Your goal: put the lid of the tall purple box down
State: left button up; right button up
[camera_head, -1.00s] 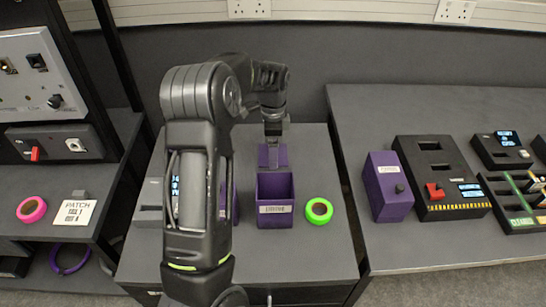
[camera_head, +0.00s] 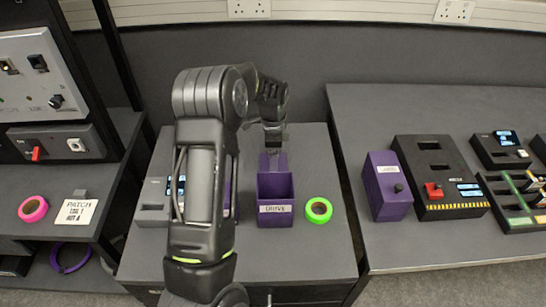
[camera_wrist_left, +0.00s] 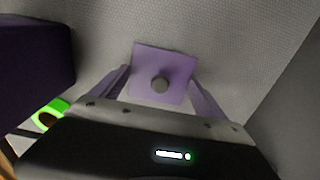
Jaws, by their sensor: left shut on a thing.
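The tall purple box (camera_head: 275,208) stands open-topped on the middle cabinet, with a white label on its front. Its purple lid (camera_head: 272,161) is just behind the box, below my left gripper (camera_head: 273,148). My left gripper (camera_wrist_left: 163,92) is shut on the lid, with one finger at each side. The dark side of the box (camera_wrist_left: 35,70) is at the left there. Whether the lid touches the cabinet top cannot be told. My right gripper is not in view.
A green tape roll (camera_head: 318,210) lies right of the box. A grey device (camera_head: 154,203) and another purple thing, partly behind my arm, are left of it. A closed purple box (camera_head: 388,190) stands on the right table. The cabinet top (camera_head: 315,155) behind the tape is bare.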

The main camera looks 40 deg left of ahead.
pick_arm(q)
jog(key=o, duration=1.2)
jog(key=shift+f, duration=0.15)
notch_tip(320, 180, up, 12)
jog(key=shift+r+b, duration=0.2)
jog(key=shift+b, duration=0.4)
jog(key=shift+r, duration=0.1)
